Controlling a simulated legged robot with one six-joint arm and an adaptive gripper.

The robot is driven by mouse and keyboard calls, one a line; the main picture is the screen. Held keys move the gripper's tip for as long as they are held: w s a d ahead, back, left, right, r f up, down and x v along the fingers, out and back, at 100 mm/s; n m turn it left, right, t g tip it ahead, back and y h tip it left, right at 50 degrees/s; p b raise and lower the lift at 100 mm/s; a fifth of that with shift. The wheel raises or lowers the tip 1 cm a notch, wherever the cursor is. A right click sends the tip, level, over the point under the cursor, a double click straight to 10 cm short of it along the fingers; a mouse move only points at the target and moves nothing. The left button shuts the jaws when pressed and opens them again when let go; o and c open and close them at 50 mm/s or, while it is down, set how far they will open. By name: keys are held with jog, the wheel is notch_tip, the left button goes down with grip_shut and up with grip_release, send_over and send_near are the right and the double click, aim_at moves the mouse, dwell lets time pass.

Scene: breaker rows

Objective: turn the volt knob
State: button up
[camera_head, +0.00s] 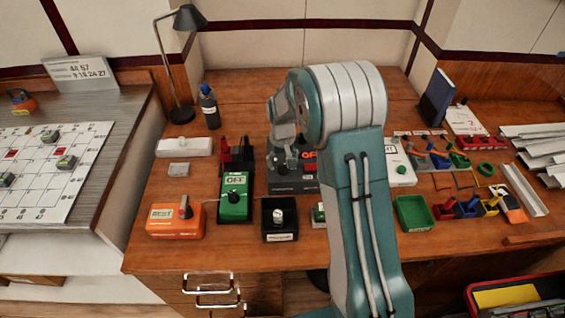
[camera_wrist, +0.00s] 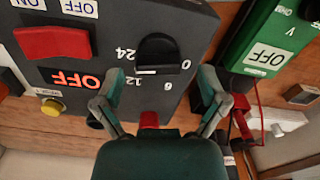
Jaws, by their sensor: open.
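The volt knob (camera_wrist: 157,52) is a black round knob with a white line, on a dark grey panel (camera_wrist: 195,22) marked 0, 6, 12 and 24. My gripper (camera_wrist: 160,105) is open and empty. Its two teal fingers are spread on either side below the knob in the wrist view, apart from it. In the head view my gripper (camera_head: 284,140) hangs over the dark panel (camera_head: 290,188), and the knob cannot be made out clearly there.
The panel also holds a red switch (camera_wrist: 52,42), a red OFF display (camera_wrist: 76,78) and a yellow button (camera_wrist: 52,106). A green OFF box (camera_head: 235,196), an orange box (camera_head: 175,221) and a black box (camera_head: 279,222) stand nearby. Bare desk lies behind the panel.

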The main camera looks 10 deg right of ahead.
jog(key=shift+f, duration=0.35)
jog(key=shift+d, duration=0.1)
jog(key=c, duration=1.1)
jog(key=shift+c, duration=0.2)
jog(key=shift+n, duration=0.3)
jog(key=n, duration=0.4)
jog(key=shift+s+n, duration=0.1)
jog(key=shift+n, duration=0.2)
jog(key=shift+f+n, duration=0.1)
jog(key=shift+n, duration=2.1)
